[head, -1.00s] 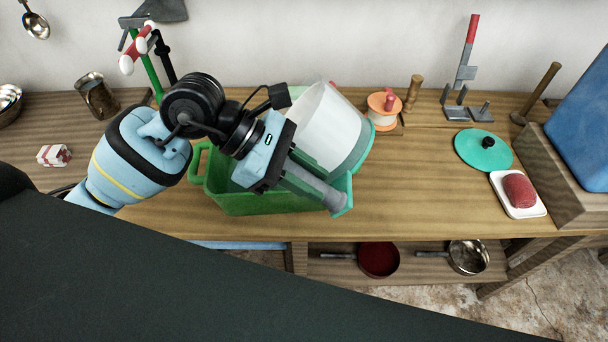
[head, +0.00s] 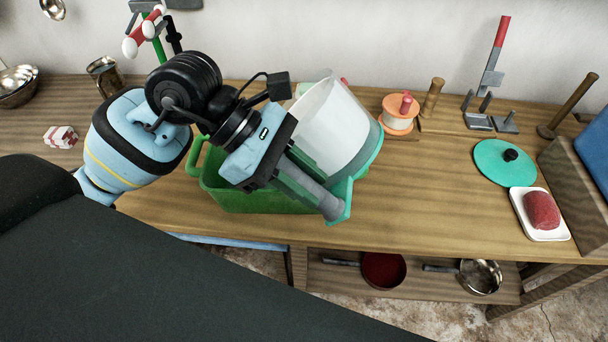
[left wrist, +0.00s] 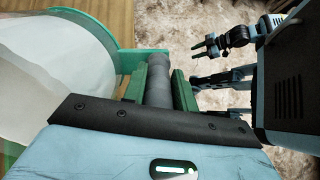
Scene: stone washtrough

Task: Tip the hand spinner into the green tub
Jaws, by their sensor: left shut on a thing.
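The hand spinner is a white drum (head: 335,125) with a teal rim and bracket and a grey handle (head: 312,190). It hangs tilted over the green tub (head: 250,200), which stands on the wooden counter and is partly hidden behind my gripper and the drum. My left gripper (head: 303,183) is shut on the grey handle, at the drum's near side. In the left wrist view the drum (left wrist: 50,70) is at left and the handle (left wrist: 158,85) lies between green fingers. The drum's contents do not show. My right gripper (left wrist: 205,45) shows there, small, fingers apart, empty.
A teal lid (head: 490,160) with a black knob and a white tray (head: 530,225) with red meat lie at right. An orange spool (head: 399,115) and upright tools stand behind. A red-and-white block (head: 60,137) is at left. Pans (head: 383,270) sit below.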

